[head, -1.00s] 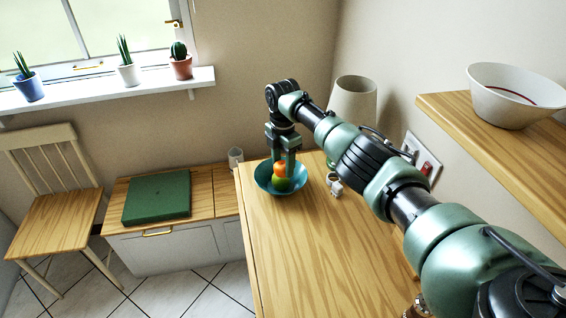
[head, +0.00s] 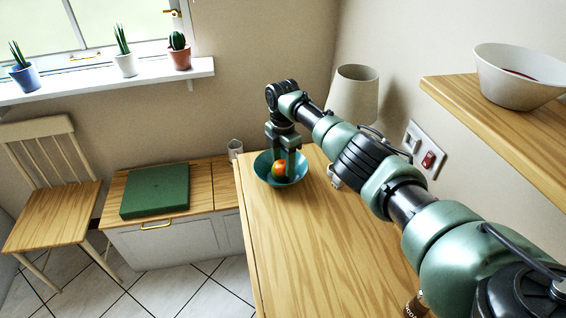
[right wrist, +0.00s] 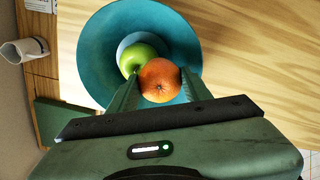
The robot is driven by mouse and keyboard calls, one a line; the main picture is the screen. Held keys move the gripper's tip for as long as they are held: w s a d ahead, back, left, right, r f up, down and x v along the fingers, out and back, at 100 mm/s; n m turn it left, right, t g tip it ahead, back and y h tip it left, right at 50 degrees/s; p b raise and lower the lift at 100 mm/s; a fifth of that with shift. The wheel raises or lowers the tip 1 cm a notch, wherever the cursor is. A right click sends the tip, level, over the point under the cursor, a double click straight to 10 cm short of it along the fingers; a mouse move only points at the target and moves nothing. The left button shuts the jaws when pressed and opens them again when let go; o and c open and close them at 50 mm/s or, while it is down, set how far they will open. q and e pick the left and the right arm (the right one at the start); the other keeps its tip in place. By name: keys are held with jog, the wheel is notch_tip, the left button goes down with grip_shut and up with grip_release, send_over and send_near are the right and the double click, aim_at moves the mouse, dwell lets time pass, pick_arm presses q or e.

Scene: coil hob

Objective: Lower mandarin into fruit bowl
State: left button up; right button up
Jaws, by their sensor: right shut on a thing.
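The mandarin (right wrist: 159,80) is orange and round, held between the two fingers of my right gripper (right wrist: 158,88). It also shows in the head view (head: 279,168), low inside the fruit bowl. The fruit bowl (head: 297,172) is blue-teal and stands on the wooden counter; in the right wrist view its wide rim (right wrist: 93,50) surrounds the fruit. A green apple (right wrist: 138,57) lies in the bowl, right beside the mandarin. My right gripper (head: 281,170) points down into the bowl. Whether the mandarin touches the bowl's bottom cannot be told. My left gripper is not in view.
A lamp (head: 355,93) and a small white item (head: 334,180) stand behind and right of the bowl. A white mug (head: 235,150) is to its left. A shelf with a white bowl (head: 515,82) is at the right. The counter's front (head: 310,240) is clear.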

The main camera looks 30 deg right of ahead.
aim_at(283, 162)
dwell(0.3)
jog(key=o, duration=1.4)
jog(key=shift+o, duration=0.2)
notch_tip(283, 162, up, 8)
jog(key=shift+f, duration=0.15)
